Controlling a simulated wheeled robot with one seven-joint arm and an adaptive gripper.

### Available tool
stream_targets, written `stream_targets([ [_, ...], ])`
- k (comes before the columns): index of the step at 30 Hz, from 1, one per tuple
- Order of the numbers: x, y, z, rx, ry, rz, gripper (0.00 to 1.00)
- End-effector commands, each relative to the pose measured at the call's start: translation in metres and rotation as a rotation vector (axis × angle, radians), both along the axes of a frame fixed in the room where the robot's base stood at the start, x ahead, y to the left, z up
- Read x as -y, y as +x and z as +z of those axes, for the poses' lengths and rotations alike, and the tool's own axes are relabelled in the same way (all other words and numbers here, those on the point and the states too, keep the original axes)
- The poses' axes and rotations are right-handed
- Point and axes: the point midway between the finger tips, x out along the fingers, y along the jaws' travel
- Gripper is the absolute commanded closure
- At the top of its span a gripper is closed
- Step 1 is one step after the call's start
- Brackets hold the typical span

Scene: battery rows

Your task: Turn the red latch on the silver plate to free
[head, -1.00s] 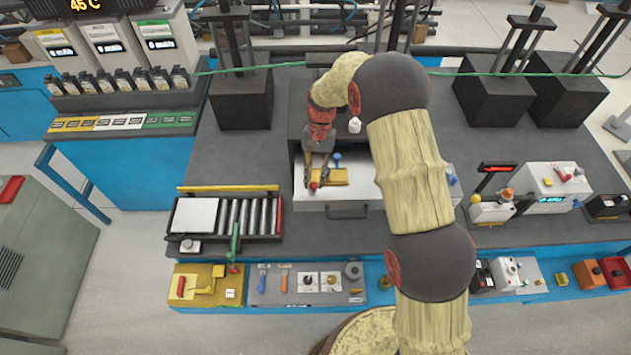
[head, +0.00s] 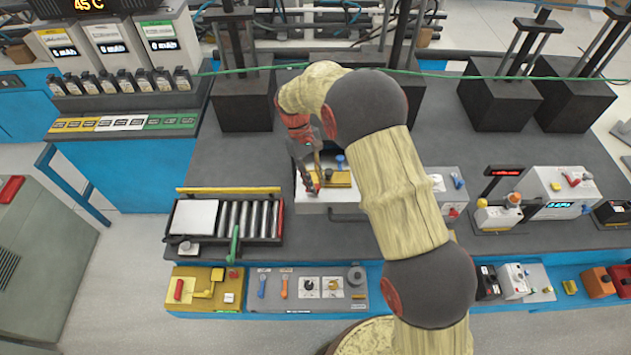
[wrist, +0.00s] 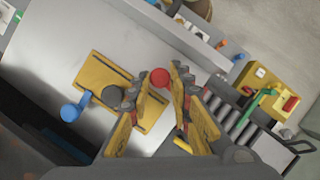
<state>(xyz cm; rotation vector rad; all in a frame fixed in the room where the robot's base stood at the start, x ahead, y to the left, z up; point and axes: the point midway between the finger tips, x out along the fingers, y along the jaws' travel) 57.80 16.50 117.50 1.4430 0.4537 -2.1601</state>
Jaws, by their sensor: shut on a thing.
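The silver plate (head: 345,198) is on the bench, left of my arm; it shows large in the wrist view (wrist: 95,45). The red latch (wrist: 159,77) shows as a round red knob between my fingertips, near the plate's edge. In the head view my gripper (head: 312,184) comes down over the plate's left side, at the left end of a yellow bracket (head: 341,179). In the wrist view my gripper (wrist: 157,84) is shut on the red latch. The fingers hide the latch's lower part.
A roller tray (head: 240,218) with a green lever stands left of the plate. A yellow panel (head: 207,288) with a red handle and a grey panel of knobs (head: 305,289) line the bench front. Dark-based posts stand behind. Some bare bench lies in front of the plate.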

Motion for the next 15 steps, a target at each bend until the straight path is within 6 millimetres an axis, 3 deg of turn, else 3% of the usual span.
stream_targets([
  [15,-0.0014,-0.0019,-0.0011,-0.003,0.0,0.155,1.0],
])
